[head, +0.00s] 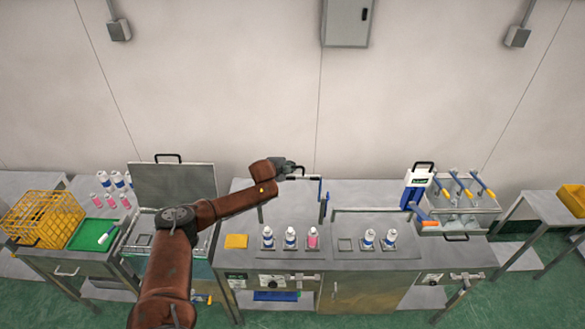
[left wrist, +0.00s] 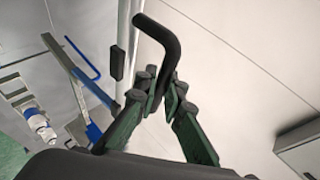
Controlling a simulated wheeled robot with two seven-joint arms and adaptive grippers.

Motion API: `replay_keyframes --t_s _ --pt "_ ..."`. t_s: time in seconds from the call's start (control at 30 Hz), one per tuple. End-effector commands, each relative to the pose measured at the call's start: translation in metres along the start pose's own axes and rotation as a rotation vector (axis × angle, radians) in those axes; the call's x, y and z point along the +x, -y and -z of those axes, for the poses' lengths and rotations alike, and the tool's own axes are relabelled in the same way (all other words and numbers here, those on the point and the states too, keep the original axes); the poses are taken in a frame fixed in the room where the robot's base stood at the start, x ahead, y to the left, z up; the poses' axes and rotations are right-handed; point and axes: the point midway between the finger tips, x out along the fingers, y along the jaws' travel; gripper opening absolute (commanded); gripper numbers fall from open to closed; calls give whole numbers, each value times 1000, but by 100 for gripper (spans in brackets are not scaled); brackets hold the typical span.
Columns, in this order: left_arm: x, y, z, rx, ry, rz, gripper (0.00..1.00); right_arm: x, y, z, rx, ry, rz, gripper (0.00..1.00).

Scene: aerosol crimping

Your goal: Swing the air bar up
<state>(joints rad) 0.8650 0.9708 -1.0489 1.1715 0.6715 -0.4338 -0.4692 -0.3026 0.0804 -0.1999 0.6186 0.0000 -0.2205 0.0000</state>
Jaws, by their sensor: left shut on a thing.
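The air bar is a light metal bar (left wrist: 131,48) in the left wrist view, with a black bent handle (left wrist: 165,40) beside it. My left gripper (left wrist: 166,92) has its green-padded fingers closed around the lower part of this handle, and the handle's curved end sticks out beyond the fingertips. In the head view my left gripper (head: 287,168) is at the back of the middle bench, near the raised frame (head: 309,178) with a blue upright. The exact joint between handle and bar is hard to see there. My right gripper is not in view.
The middle bench (head: 290,218) carries white bottles (head: 290,237), a pink one (head: 312,237) and a yellow block (head: 236,241). A blue and white device (head: 416,188) stands to the right. An open lid (head: 174,185) rises at the left.

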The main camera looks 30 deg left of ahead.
Motion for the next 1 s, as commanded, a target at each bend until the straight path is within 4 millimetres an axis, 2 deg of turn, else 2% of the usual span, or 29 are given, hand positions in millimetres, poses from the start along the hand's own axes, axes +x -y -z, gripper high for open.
replay_keyframes --t_s 0.07,0.1,0.33,0.73,0.87,1.0 --pt "-1 6 5 -2 -11 9 0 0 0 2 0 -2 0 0" --pt "-1 6 5 -2 -11 10 11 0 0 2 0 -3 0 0" --pt "-2 4 2 -2 -5 8 26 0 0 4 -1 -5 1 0" --pt "-7 2 -2 -2 -1 4 27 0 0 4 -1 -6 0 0" --pt "-22 2 -4 -2 0 4 27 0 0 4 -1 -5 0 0" --pt "-48 2 -4 -1 1 5 27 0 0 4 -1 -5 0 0"
